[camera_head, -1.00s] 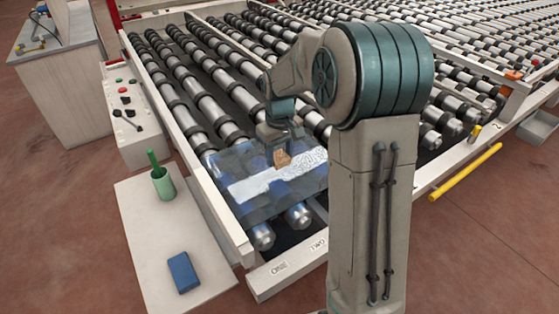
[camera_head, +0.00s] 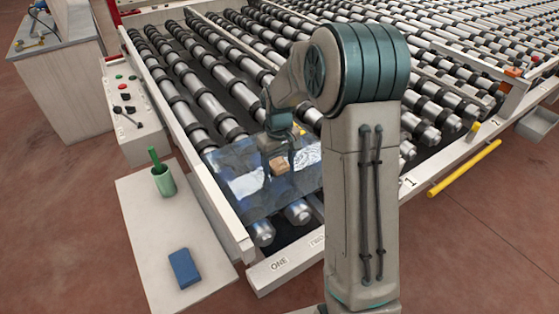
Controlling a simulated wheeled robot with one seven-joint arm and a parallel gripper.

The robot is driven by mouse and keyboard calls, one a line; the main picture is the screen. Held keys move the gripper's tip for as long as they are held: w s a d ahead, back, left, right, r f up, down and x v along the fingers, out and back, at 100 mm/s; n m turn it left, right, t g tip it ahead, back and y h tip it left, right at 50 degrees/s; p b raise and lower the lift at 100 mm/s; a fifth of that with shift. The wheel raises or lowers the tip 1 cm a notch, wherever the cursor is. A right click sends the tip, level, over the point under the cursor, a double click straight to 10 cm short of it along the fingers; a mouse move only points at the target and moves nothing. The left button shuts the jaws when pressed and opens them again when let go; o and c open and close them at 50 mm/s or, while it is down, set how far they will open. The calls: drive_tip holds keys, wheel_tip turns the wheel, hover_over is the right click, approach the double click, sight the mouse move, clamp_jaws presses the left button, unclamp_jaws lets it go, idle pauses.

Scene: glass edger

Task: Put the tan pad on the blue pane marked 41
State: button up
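The blue pane (camera_head: 240,206) lies on the rollers at the near left end of the conveyor. A whitish band shows across it; I cannot read a number 41 on it. The tan pad (camera_head: 279,165) is a small block at the middle of the pane and appears to rest on it. My gripper (camera_head: 279,168) points down over the pane. Its dark fingers stand spread, one on each side of the pad, and look open. My arm rises in front at the right and hides part of the conveyor and the pane's right side.
A pale side table (camera_head: 205,255) at the left bears a green cup (camera_head: 164,182) with a green stick and a blue block (camera_head: 183,269). A control box (camera_head: 128,120) stands behind it. The conveyor's pale frame (camera_head: 215,205) borders the rollers. A yellow bar (camera_head: 465,169) is at the right.

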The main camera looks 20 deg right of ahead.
sight(279, 164)
drive_tip(key=shift+r, duration=0.1)
wheel_tip(279, 164, up, 12)
drive_tip(key=s+m+t, duration=0.3)
drive_tip(key=s, duration=2.2)
drive_tip(key=shift+a+r+m+b, duration=0.3)
drive_tip(key=shift+a+b, duration=0.15)
